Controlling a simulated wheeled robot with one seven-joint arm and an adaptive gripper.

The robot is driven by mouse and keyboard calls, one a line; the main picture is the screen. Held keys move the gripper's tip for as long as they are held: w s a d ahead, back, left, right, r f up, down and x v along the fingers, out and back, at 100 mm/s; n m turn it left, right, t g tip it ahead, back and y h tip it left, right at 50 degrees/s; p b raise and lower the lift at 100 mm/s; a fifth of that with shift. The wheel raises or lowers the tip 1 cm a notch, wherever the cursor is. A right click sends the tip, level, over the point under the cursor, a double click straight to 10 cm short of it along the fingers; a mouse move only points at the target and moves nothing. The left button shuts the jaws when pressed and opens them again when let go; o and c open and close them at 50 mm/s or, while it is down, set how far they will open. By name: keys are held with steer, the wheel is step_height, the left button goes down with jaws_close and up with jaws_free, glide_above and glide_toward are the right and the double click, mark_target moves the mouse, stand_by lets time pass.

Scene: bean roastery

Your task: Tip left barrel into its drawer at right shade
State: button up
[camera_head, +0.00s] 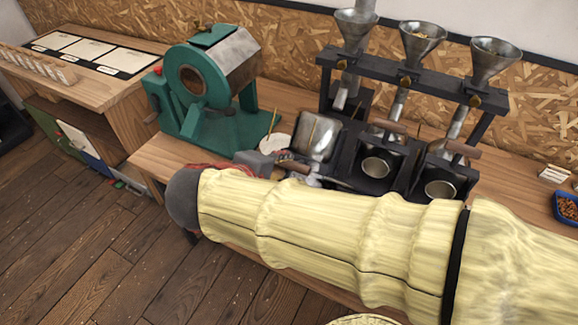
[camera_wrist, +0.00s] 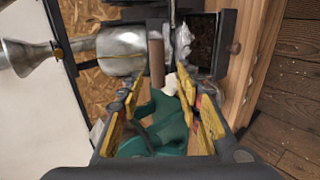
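The left barrel (camera_head: 316,138) is a shiny metal drum in the left bay of the black rack; it appears tilted. It also shows in the wrist view (camera_wrist: 122,50), with a wooden handle (camera_wrist: 156,62) at its side. Beside it is an open dark drawer (camera_wrist: 205,42) with a round knob and brownish contents; their shade is hard to judge. My gripper (camera_wrist: 162,95) is open, its yellow-padded fingers apart on either side of the handle's lower end. I cannot tell whether they touch it. In the head view my gripper (camera_head: 285,163) is partly hidden by my sleeved arm.
Two more barrels, middle (camera_head: 376,166) and right (camera_head: 439,188), sit in the rack under metal funnels (camera_head: 423,42). A green roaster (camera_head: 205,85) stands left on the bench. A blue tray of beans (camera_head: 567,207) is at right. A counter with shade cards (camera_head: 80,50) stands far left.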

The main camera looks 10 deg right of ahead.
steer(key=shift+v, duration=2.8)
steer(key=shift+c, duration=0.4)
